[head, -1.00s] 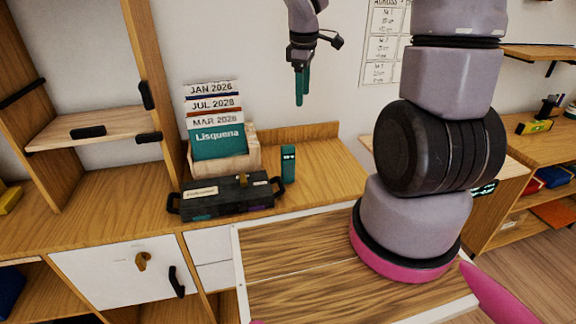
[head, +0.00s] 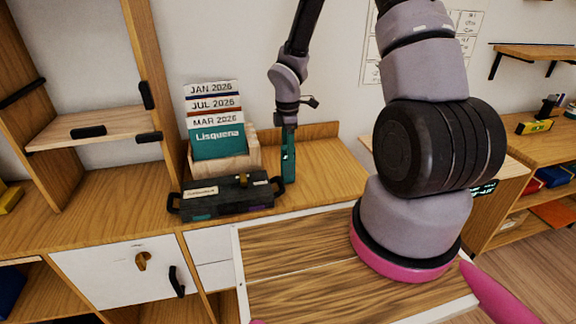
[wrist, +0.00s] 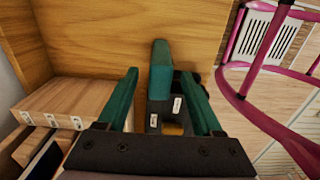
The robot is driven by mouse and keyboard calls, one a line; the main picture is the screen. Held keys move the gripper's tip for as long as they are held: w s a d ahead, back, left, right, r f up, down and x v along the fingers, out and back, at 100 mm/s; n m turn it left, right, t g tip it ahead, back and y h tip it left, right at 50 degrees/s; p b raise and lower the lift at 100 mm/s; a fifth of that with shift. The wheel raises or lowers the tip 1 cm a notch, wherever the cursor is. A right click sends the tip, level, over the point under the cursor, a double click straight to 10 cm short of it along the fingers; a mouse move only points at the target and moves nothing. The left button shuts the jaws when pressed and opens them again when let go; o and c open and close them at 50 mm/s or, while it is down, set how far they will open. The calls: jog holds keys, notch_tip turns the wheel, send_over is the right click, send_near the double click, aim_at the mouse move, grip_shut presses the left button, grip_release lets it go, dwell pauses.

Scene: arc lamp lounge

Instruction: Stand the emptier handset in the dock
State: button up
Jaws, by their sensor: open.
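A slim teal handset (head: 288,172) with a dark upper face stands upright on the wooden counter, just right of a black case. In the wrist view, the handset (wrist: 160,68) shows between the two green fingers. My gripper (head: 288,145) points down around the handset's upper part in the head view, its fingers partly merging with it. In the wrist view, my gripper (wrist: 158,75) is open, with a gap visible beside the handset. A dark item with a lit display (head: 484,188) is partly hidden behind my arm; I cannot tell whether it is a handset or the dock.
The black case (head: 225,198) with side handles lies close left of the handset. Behind it, a wooden holder (head: 243,160) carries dated cards (head: 215,120). The counter right of the handset (head: 335,175) is clear. A wooden back ledge (head: 320,130) runs along the wall.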

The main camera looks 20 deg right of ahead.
aim_at(288, 165)
notch_tip(288, 165, down, 4)
jog(key=shift+d+f, duration=0.1)
jog(key=shift+f, duration=0.15)
grip_shut()
